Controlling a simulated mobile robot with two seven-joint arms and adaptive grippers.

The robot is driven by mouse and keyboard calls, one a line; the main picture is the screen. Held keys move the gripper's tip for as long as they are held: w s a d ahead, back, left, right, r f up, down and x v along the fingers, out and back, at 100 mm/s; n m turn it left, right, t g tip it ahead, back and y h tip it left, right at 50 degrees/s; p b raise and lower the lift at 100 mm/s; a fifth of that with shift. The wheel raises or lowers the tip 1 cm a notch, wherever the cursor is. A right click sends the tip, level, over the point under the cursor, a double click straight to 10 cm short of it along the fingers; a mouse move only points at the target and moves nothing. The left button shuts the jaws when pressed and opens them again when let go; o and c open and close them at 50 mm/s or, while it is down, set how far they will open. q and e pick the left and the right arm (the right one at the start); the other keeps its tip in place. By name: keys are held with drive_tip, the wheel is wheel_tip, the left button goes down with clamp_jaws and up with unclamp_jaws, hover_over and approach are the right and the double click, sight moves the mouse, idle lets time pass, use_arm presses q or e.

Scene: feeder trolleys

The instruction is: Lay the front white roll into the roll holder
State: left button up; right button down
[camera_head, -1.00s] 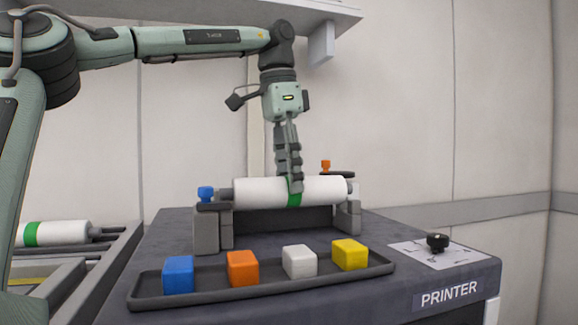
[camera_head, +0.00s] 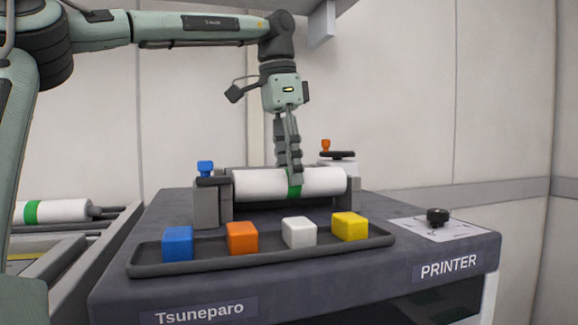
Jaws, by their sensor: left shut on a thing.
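A white roll (camera_head: 262,184) with a green band lies level between the two end supports of the roll holder (camera_head: 206,204) on the printer. My left gripper (camera_head: 295,180) points down from above and is shut on this roll at its green band. The roll's ends sit between the grey supports, and its left end is close beside the left support. Whether it rests fully on the holder cannot be told. Another white roll with a green band (camera_head: 62,211) lies on a trolley at the far left. My right gripper does not show.
A dark tray (camera_head: 270,259) with blue, orange, white and yellow cubes lies in front of the holder. A black knob (camera_head: 437,216) stands on the printer top (camera_head: 400,272) at the right. Blue (camera_head: 205,168) and orange (camera_head: 326,145) knobs stand at the holder's ends. A shelf hangs above.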

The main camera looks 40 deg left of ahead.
use_arm(q)
drive_tip(key=o, duration=1.3)
drive_tip(key=shift+o, duration=0.2)
drive_tip(key=shift+r, duration=0.1)
wheel_tip(320, 180, up, 12)
drive_tip(key=s, duration=0.1)
drive_tip(key=shift+s+a, duration=0.2)
drive_tip(key=shift+a, duration=0.15)
